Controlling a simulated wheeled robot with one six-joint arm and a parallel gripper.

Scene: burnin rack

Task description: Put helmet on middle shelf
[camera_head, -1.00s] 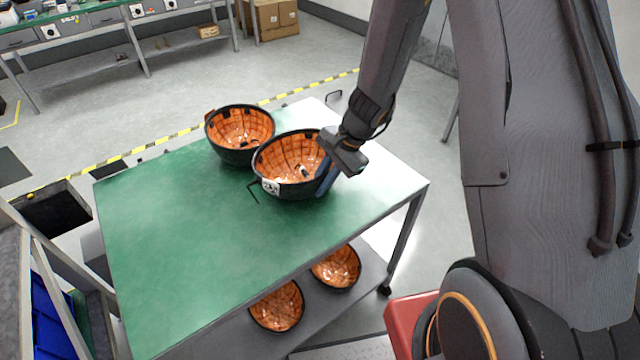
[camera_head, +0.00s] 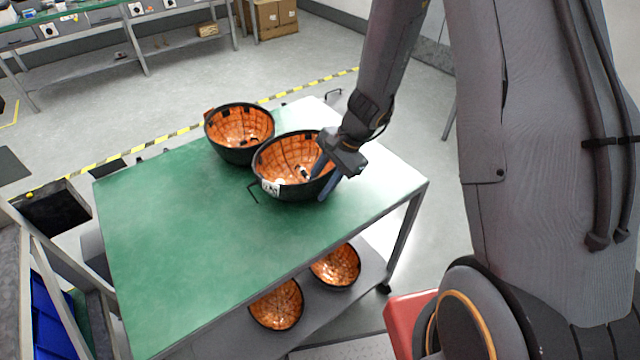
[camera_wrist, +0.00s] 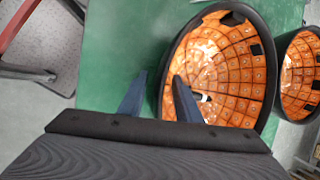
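A black helmet with an orange gridded inside (camera_head: 285,158) lies open side up on the green table top (camera_head: 190,235). A white label shows on its near side. A second such helmet (camera_head: 238,130) stands just behind it to the left; part of it also shows in the wrist view (camera_wrist: 302,72). My gripper (camera_head: 322,178) is at the near helmet's right rim. In the wrist view, its two blue fingers (camera_wrist: 159,76) are apart, one outside the rim and one over the orange inside (camera_wrist: 222,75). I cannot tell whether either finger touches the rim. No middle shelf can be made out.
Two more helmets (camera_head: 277,304) (camera_head: 336,266) lie on the table's lower shelf (camera_head: 225,338). The table top's left and front are clear. A metal frame with blue bins (camera_head: 50,315) stands at the left edge. A workbench (camera_head: 110,18) and cardboard boxes (camera_head: 275,18) are at the back.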

